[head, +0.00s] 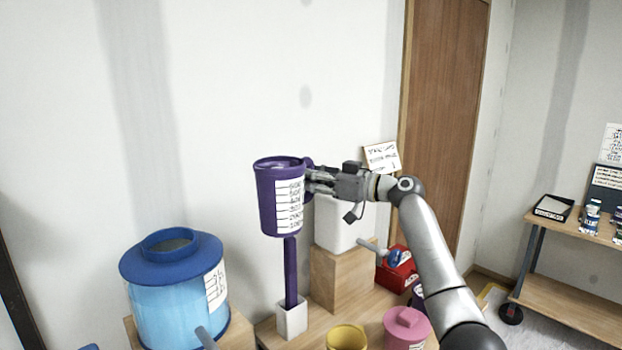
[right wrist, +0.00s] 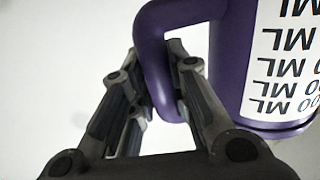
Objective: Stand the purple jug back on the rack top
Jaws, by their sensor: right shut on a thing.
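The purple jug (head: 272,205), with a white measuring label, is upright and raised in the middle of the head view. My right gripper (head: 318,182) is shut on its handle from the right side. In the right wrist view the handle of the jug (right wrist: 232,60) passes between the fingers of my right gripper (right wrist: 160,75). A purple upright post (head: 290,270) in a white square base (head: 292,318) shows directly below the jug; I cannot tell whether they touch. I cannot pick out the rack top with certainty. My left gripper is not in view.
A blue lidded tank (head: 175,300) stands at lower left. A pink pot (head: 405,328), a yellow cup (head: 346,338) and a red box (head: 398,272) are lower right. A wooden shelf (head: 570,290) stands far right.

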